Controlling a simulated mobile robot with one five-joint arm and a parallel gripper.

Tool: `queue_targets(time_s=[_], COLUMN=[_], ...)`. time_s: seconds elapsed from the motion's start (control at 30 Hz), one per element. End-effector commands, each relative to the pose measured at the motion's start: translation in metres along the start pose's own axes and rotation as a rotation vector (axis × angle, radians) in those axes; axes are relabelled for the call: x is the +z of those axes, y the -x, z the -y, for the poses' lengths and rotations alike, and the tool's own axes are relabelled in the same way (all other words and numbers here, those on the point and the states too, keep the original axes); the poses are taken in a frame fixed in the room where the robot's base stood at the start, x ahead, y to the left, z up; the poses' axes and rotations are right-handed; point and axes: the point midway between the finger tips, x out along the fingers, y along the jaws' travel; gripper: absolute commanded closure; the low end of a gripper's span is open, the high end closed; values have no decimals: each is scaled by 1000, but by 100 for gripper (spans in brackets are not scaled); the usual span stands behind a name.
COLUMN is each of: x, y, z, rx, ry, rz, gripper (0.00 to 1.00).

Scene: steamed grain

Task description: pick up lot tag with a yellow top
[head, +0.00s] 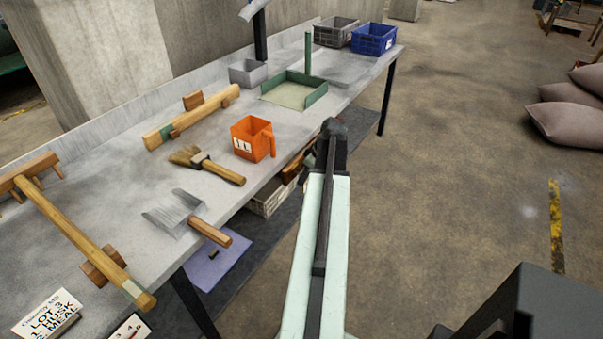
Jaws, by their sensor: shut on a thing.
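My arm reaches up the middle of the head view, over the floor just off the bench's front edge. My gripper (333,130) is at its dark far end. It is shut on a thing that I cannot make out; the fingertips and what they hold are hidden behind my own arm. I see no lot tag with a yellow top in this view.
The grey bench (120,180) holds an orange jug (251,139), a brush (206,164), a scraper (190,218), wooden tools, a green tray (294,92) and a blue crate (374,39). A white crate (270,198) stands underneath. Sacks (570,125) lie at right; the floor between is clear.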

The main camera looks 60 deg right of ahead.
Motion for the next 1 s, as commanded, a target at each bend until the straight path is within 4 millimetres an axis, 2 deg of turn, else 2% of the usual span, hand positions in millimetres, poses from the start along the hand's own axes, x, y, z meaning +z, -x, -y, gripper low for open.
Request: queue_targets(time_s=[0.3, 0.5, 0.7, 1.0], x=[83, 125, 140, 142], y=[34, 52, 58, 58], z=[1, 0, 0, 0], rx=[2, 2, 1, 1], ry=[-5, -4, -1, -1], rz=[0, 0, 0, 0], gripper=[91, 91, 91, 91])
